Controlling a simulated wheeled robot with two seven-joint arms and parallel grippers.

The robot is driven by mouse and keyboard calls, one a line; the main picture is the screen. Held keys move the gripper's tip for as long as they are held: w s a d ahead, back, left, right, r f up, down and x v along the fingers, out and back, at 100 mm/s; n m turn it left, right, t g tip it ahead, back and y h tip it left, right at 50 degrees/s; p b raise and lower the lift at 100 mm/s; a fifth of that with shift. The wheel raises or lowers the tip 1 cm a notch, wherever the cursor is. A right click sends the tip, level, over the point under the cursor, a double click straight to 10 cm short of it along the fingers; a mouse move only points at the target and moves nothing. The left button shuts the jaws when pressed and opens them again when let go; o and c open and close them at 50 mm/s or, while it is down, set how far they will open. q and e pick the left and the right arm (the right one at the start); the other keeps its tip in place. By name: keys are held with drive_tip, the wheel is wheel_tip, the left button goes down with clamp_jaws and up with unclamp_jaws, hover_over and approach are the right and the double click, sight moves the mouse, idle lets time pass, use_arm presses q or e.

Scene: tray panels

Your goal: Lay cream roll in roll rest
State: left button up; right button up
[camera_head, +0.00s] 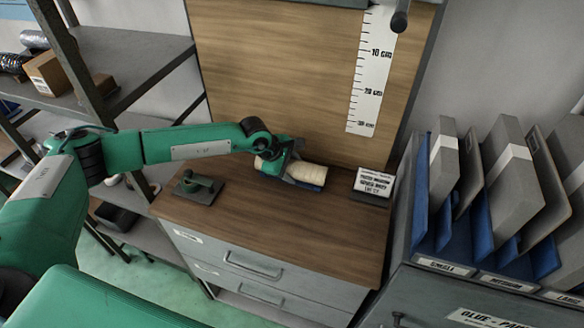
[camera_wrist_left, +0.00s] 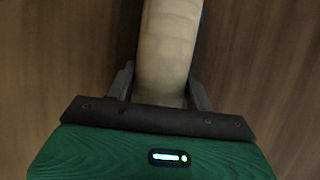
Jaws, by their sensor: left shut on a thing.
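The cream roll (camera_head: 308,172) lies roughly level over the back of the wooden counter top. My left gripper (camera_head: 288,168) is shut on its left end. In the left wrist view, the cream roll (camera_wrist_left: 168,50) runs up between the two fingers of the left gripper (camera_wrist_left: 160,88). A blue piece (camera_head: 314,187) shows just under and in front of the roll; it may be the roll rest, mostly hidden. I cannot tell whether the roll touches it. My right gripper is not in view.
A small printed sign (camera_head: 373,183) stands to the right of the roll. A wooden back panel with a ruler strip (camera_head: 371,70) rises behind. The counter's front (camera_head: 300,235) is clear. Grey panels (camera_head: 515,185) stand in racks at right.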

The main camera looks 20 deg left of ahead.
use_arm(q)
drive_tip(key=o, duration=1.2)
drive_tip(key=shift+o, duration=0.8)
drive_tip(key=shift+s+f, duration=0.1)
drive_tip(key=shift+s+a+r, duration=0.1)
drive_tip(key=shift+a+r, duration=0.15)
drive_tip(key=shift+r, duration=0.15)
drive_tip(key=b+v, duration=0.4)
drive_tip(key=v, duration=0.9)
drive_tip(key=shift+r, duration=0.2)
